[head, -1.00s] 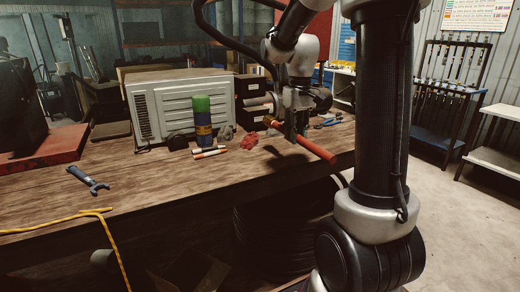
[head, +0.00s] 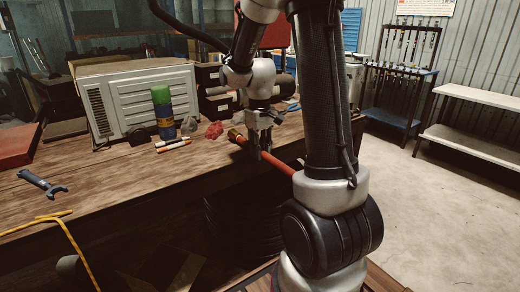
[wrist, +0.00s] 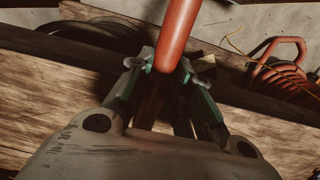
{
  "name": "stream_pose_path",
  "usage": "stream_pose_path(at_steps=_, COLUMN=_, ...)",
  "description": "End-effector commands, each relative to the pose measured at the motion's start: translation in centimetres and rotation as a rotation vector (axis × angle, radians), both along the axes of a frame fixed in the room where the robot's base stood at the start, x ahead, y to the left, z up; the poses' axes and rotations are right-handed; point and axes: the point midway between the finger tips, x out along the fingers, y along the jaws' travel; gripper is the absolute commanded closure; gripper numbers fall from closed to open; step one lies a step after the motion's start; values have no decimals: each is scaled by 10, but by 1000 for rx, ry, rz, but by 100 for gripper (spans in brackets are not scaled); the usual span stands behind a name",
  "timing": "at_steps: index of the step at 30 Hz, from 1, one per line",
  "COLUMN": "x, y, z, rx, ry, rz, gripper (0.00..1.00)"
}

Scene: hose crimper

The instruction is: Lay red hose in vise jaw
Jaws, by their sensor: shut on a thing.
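The red hose (head: 279,164) with a brass-coloured end fitting (head: 236,136) is held in my gripper (head: 260,144) just over the front edge of the workbench (head: 120,192). Its fitting end points left and its red end runs right, toward my arm, which hides part of it. In the wrist view my gripper (wrist: 168,82) is shut on the red hose (wrist: 178,35), which extends toward the top of the picture. A dark cylindrical body (head: 284,87) stands behind my gripper; I cannot tell whether it belongs to the vise. I cannot make out the vise jaw.
On the bench are a pale boxy unit (head: 150,98), a green-and-blue can (head: 163,112), a red crumpled rag (head: 214,130), markers (head: 173,145) and a wrench (head: 42,184). A yellow cord (head: 70,240) hangs over the left front edge. The floor at right (head: 440,210) is clear.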

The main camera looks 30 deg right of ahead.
Motion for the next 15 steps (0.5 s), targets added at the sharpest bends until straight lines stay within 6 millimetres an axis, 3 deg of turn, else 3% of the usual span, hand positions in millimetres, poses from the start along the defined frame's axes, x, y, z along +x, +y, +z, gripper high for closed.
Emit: stream_pose_path(at_steps=15, x=-1, y=1, z=-13, rx=1, ry=3, rz=1, gripper=100)
